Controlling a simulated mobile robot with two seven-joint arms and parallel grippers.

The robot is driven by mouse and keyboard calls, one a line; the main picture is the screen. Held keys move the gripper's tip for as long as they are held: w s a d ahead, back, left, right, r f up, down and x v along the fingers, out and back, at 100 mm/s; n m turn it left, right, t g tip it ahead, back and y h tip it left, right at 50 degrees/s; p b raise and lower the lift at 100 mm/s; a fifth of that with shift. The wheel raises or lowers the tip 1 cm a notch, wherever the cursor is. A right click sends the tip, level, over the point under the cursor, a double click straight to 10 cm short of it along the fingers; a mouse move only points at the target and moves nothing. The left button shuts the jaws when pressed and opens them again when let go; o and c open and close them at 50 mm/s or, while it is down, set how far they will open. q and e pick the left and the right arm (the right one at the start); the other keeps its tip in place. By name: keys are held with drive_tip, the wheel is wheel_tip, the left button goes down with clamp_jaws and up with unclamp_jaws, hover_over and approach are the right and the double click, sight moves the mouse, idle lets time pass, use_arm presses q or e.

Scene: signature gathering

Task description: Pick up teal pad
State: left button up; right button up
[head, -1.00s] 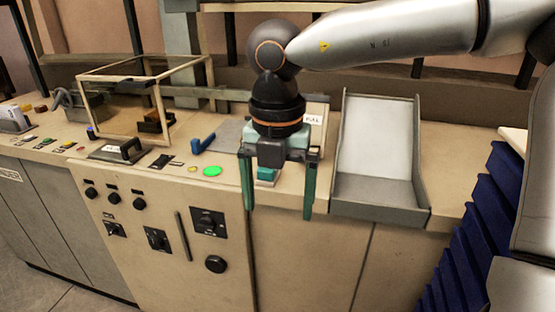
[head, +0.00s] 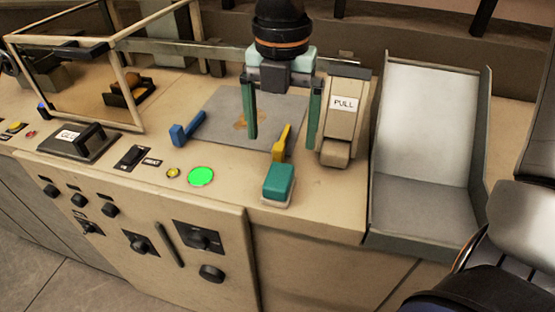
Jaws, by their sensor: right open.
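The teal pad (head: 279,181) is a small rounded block on a pale base. It sits on the beige console top near its front edge, right of the green lit button. My right gripper (head: 282,148) hangs above the console with its two green fingers spread apart and empty. Its fingers appear behind the teal pad in the picture, and it does not hold the pad. The lower tip of the yellow handle (head: 282,143) shows between the fingers. My left gripper is not in the head view.
A grey plate (head: 225,115) with a brown mark lies behind the pad. A blue handle (head: 187,129) stands to its left. A box marked PULL (head: 343,118) stands right of the gripper. A grey tray (head: 425,205) is farther right. A glass-panelled frame (head: 133,82) stands at left.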

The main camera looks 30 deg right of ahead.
sight(279, 175)
drive_tip(key=f, duration=0.7)
drive_tip(key=shift+w+d+f, duration=0.1)
drive_tip(key=shift+w+d, duration=0.05)
drive_tip(key=shift+w, duration=0.1)
drive_tip(key=shift+w+f+p, duration=0.1)
drive_tip(key=shift+f+p, duration=0.75)
drive_tip(key=shift+f, duration=1.75)
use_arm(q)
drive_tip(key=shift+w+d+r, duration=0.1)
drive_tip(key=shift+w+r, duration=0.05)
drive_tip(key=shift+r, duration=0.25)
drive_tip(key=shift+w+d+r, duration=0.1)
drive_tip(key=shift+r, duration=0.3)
use_arm(e)
drive_tip(key=c, duration=1.5)
drive_tip(key=shift+r, duration=0.1)
